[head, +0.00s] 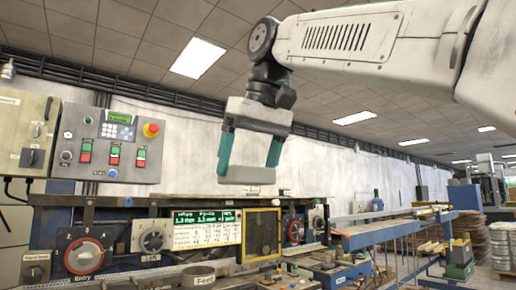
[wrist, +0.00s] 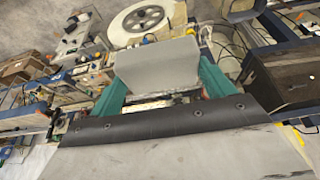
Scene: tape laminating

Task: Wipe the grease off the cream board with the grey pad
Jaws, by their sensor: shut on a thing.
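My gripper (head: 248,168) hangs from the arm in the upper middle of the head view, with its two teal fingers pointing down. It is shut on the grey pad (head: 254,177), a pale grey block held between the fingertips. The pad is in the air above the machine panel and appears to touch nothing else. In the wrist view the grey pad (wrist: 158,64) spans between the teal fingers. I cannot make out the cream board or any grease in either view.
Below the gripper is a machine front with dials and a green-lit display (head: 207,230). A grey control box (head: 110,145) with a red button is on the left. A blue-framed conveyor (head: 395,228) runs to the right. A white-rimmed reel (wrist: 140,20) shows in the wrist view.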

